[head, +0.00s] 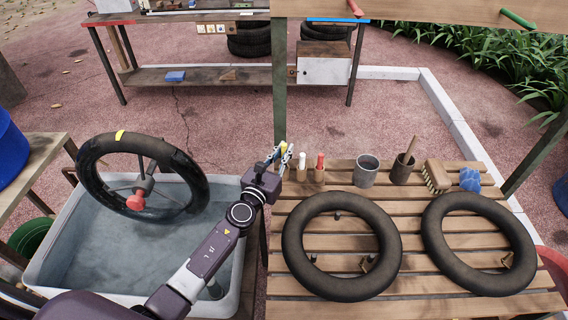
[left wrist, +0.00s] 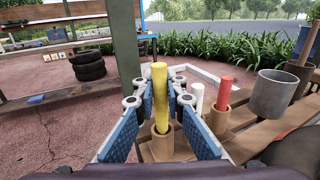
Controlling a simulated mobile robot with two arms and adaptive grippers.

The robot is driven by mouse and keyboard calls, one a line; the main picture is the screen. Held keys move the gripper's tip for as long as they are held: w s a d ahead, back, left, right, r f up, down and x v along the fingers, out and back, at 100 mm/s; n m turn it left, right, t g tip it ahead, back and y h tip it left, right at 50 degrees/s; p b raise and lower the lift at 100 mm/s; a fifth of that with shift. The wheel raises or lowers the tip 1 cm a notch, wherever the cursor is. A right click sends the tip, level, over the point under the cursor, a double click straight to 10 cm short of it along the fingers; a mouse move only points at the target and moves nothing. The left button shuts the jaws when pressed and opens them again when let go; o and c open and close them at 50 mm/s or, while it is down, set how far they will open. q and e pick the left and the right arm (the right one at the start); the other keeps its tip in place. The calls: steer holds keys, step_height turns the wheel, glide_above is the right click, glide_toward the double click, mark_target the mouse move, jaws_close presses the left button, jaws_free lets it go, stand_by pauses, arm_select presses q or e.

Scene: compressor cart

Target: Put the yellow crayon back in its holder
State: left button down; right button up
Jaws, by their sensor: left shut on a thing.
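My left gripper (head: 280,153) is shut on the yellow crayon (head: 283,148) at the left back corner of the slatted table. In the left wrist view the crayon (left wrist: 160,92) stands nearly upright between the blue-padded fingers (left wrist: 161,105). Its lower end overlaps the mouth of a wooden holder (left wrist: 163,148); I cannot tell how deep it sits. In the head view my gripper hides this holder. The white crayon (head: 303,159) and the red crayon (head: 320,160) stand in their own wooden holders just to the right. My right gripper is not in view.
A grey cup (head: 366,171), a brown pot with a stick (head: 402,168), a brush (head: 436,177) and a blue cloth (head: 470,179) line the table's back. Two black tubes (head: 341,282) lie in front. A water basin (head: 60,262) with a tire (head: 90,190) stands left.

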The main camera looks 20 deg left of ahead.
arm_select(q)
steer(key=shift+f+b, duration=1.3)
steer(key=shift+f, duration=0.55)
steer(key=shift+f, duration=0.2)
steer(key=c, duration=2)
jaws_free()
steer(key=shift+r, duration=0.15)
steer(key=shift+r, duration=0.15)
steer(key=shift+s+a, duration=0.25)
steer(key=shift+s, duration=1.75)
steer(key=shift+s+a, duration=0.2)
steer(key=shift+s, duration=1.8)
steer(key=shift+s+a, duration=0.25)
steer(key=shift+s, duration=1.75)
